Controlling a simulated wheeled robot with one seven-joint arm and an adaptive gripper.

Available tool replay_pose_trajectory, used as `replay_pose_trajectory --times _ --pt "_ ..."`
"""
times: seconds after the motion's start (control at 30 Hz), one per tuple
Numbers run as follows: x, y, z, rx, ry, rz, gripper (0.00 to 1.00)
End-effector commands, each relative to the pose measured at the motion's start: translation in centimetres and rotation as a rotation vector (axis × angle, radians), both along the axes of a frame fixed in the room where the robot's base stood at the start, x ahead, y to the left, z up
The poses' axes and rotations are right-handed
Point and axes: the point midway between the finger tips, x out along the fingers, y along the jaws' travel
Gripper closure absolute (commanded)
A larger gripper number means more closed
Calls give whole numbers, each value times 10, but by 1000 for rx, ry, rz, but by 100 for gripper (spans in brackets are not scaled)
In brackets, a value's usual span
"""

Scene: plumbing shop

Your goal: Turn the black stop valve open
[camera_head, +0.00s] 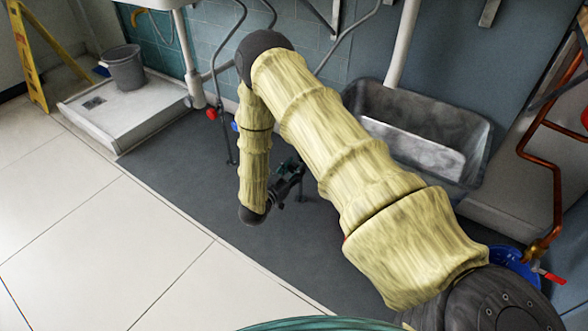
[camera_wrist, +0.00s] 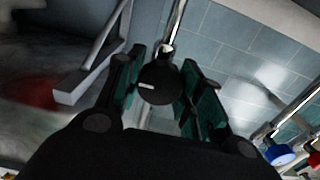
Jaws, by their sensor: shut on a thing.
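The black stop valve's round handle (camera_wrist: 160,84), with a small pale mark on its face, sits between the two green-padded fingers of my gripper (camera_wrist: 161,72) in the wrist view. A chrome pipe (camera_wrist: 177,25) runs from the handle toward the top of that picture. My gripper is shut on the handle. In the head view my gripper (camera_head: 288,178) is low by the wall, partly behind my arm, and the black valve cannot be made out there.
A blue valve (camera_wrist: 279,155) and a red valve (camera_wrist: 314,159) are at lower right in the wrist view; the red valve (camera_head: 211,113) also shows in the head view. A metal trough (camera_head: 468,140) stands right of my arm. A grey bucket (camera_head: 125,71) is far left.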

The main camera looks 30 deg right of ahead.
Motion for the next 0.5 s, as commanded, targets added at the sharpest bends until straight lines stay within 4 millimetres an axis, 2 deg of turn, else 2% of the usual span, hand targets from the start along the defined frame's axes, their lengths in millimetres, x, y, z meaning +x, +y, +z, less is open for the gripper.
replay_pose_trajectory --times 0.27,0.5 --pt "0 0 4 -27 66 2 87" --pt "0 1 6 -93 224 3 87"
